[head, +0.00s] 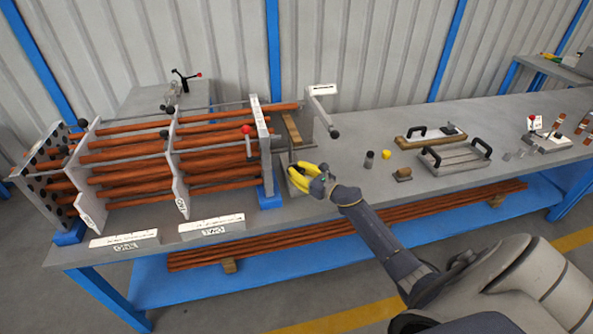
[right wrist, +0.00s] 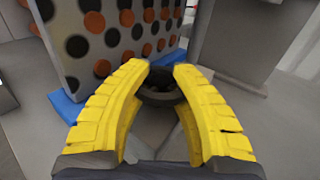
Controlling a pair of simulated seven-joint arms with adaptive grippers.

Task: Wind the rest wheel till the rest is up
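The rest wheel shows in the right wrist view as a small dark round ring (right wrist: 160,92) low beside the perforated end plate. My right gripper (right wrist: 163,68) has its two yellow fingers apart, with the wheel showing between and just beyond the tips. Whether they touch its rim I cannot tell. In the head view my right gripper (head: 299,172) is at the right end of the tube bundle (head: 128,160), and its fingers hide the wheel. The rest itself I cannot make out clearly. My left gripper is not in view.
The perforated end plate (right wrist: 115,40) stands close on the left of my right gripper, above a blue foot (right wrist: 68,106). A yellow cap (head: 386,154) and handled plates (head: 455,157) lie to the right. The bench front there is clear.

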